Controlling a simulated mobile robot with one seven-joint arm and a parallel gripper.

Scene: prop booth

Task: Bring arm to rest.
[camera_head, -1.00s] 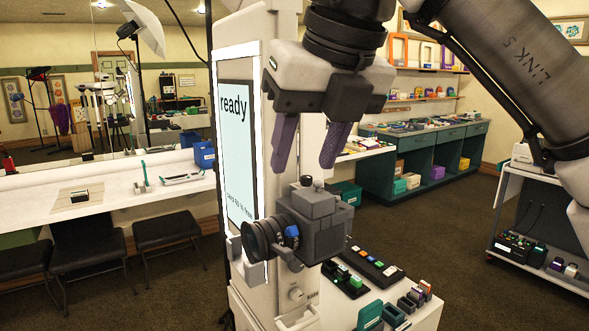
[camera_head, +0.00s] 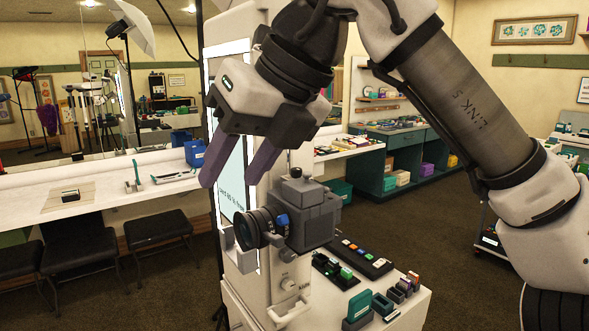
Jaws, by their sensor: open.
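My gripper (camera_head: 230,184) is open and empty, with its two purple fingers spread and pointing down. It is in the upper middle of the head view, in front of the booth's lit screen (camera_head: 228,205). Its fingers hang above and left of a dark grey camera (camera_head: 308,222) mounted on the white booth. The fingers overlap the screen in the picture; I cannot tell how far apart they are in depth. My arm reaches in from the right edge, bent over the top of the view.
A white shelf (camera_head: 408,318) below the camera carries a black tray (camera_head: 360,256) of small coloured pieces and teal holders. A white counter (camera_head: 100,192) with stools runs along the left. A teal cabinet (camera_head: 400,150) stands behind. Open floor lies between the booth and cabinet.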

